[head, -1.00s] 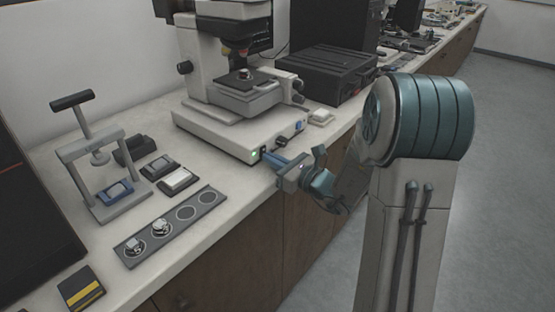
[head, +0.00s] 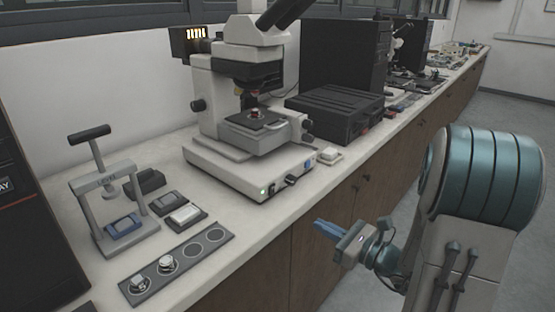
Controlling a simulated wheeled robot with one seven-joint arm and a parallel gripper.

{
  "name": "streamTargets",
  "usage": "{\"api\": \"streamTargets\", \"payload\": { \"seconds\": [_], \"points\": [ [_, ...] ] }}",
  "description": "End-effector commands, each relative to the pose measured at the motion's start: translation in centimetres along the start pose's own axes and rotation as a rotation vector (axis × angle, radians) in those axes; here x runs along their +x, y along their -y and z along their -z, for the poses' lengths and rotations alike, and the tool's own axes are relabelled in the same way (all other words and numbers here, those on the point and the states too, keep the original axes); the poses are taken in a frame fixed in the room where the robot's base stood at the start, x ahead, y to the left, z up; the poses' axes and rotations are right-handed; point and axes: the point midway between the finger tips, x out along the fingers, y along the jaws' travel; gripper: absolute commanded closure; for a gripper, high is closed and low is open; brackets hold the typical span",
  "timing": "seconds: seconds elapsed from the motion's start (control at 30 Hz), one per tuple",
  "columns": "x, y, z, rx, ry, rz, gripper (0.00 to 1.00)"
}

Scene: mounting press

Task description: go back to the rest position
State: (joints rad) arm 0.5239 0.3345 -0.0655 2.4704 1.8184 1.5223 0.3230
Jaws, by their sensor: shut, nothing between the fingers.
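My gripper (head: 318,226) is shut and empty. It hangs in front of the bench edge, below and to the right of the microscope, with its fingers pointing left toward the cabinet fronts. It appears apart from the bench and everything on it. My arm's rounded teal joint fills the right side of the view.
A microscope (head: 215,158) stands on the white bench with a small sample on its stage. A grey hand press (head: 106,183) is at left. A dark strip (head: 190,255) with round places holds two small mounts. Floor (head: 515,150) is clear at right.

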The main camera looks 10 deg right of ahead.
Motion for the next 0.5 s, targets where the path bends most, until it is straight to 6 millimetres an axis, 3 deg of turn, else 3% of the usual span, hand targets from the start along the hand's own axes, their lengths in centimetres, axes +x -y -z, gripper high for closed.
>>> {"api": "streamTargets", "payload": {
  "seconds": [0.13,0.27,0.4,0.5],
  "points": [
    [1.1,-3.6,-2.3,-0.089,-0.059,-0.147,1.0],
    [1.4,-9.1,-4.4,-0.255,-0.164,-0.384,1.0],
    [0.1,-14.4,-5.9,-0.483,-0.286,-0.648,1.0],
    [-1.6,-17.0,-6.7,-0.666,-0.369,-0.824,1.0]
  ]
}}
